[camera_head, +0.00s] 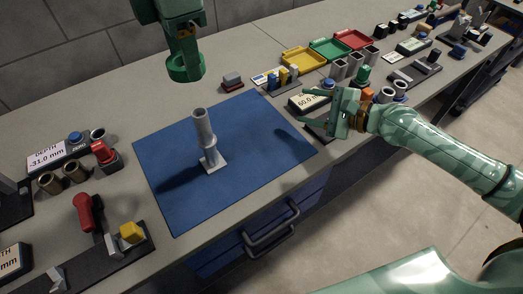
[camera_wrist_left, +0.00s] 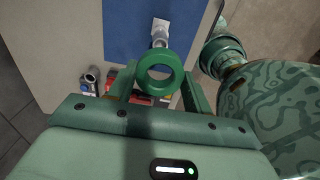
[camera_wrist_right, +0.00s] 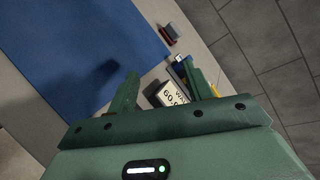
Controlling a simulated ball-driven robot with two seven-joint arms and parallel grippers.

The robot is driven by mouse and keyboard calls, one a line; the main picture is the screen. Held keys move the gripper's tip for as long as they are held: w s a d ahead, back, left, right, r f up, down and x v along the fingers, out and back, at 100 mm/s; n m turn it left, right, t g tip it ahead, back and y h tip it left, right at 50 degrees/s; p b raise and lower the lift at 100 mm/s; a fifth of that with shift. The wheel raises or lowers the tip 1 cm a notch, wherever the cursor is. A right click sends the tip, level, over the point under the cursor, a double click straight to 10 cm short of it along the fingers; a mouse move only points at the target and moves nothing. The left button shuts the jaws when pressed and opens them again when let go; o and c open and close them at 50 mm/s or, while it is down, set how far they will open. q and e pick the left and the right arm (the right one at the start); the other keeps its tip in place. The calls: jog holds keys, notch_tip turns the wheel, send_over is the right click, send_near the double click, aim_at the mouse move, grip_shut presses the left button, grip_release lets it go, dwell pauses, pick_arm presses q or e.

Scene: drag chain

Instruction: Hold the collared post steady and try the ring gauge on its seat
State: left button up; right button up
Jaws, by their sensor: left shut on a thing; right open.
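The grey collared post (camera_head: 203,130) stands upright on its square base on the blue mat (camera_head: 262,125); a collar rings its lower part. My left gripper (camera_head: 187,58) is shut on the green ring gauge (camera_head: 190,75), held in the air behind the post and apart from it. In the left wrist view the ring gauge (camera_wrist_left: 178,74) sits between the fingers, and the post (camera_wrist_left: 160,32) shows past it, partly hidden. My right gripper (camera_head: 328,110) is open and empty, right of the mat; its fingers also show in the right wrist view (camera_wrist_right: 162,82).
A 60.0 mm display (camera_head: 308,100) is close by my right gripper. Yellow (camera_head: 303,60), green and red trays lie at the back. A -31.0 mm display (camera_head: 47,157), a red-handled tool (camera_head: 85,210) and other parts stand left of the mat. The mat around the post is clear.

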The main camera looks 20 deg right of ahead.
aim_at(216, 142)
jog(key=s+a+m+y, duration=0.1)
jog(key=a, duration=0.2)
jog(key=s+a+m+y, duration=0.1)
jog(key=s+a, duration=0.1)
jog(key=a, duration=0.1)
jog(key=s+a+f+m+g+y, duration=0.1)
jog(key=s+a, duration=0.1)
jog(key=a, duration=0.1)
jog(key=shift+s+m, duration=0.25)
jog(key=shift+m, duration=0.15)
jog(key=s+a+m+y, duration=0.1)
jog(key=a, duration=0.1)
jog(key=s+a+r+m, duration=0.1)
jog(key=a, duration=0.1)
jog(key=s+a+m+y, duration=0.1)
jog(key=s+a, duration=0.1)
jog(key=shift+s+a+r+m+y, duration=0.1)
jog(key=shift+a+r+m+y, duration=0.2)
jog(key=shift+a+m, duration=0.1)
jog(key=x, duration=1.1)
jog(key=shift+a+f, duration=0.1)
jog(key=shift+a, duration=0.1)
jog(key=c, duration=0.9)
pick_arm(q)
jog(key=shift+f, duration=1.55)
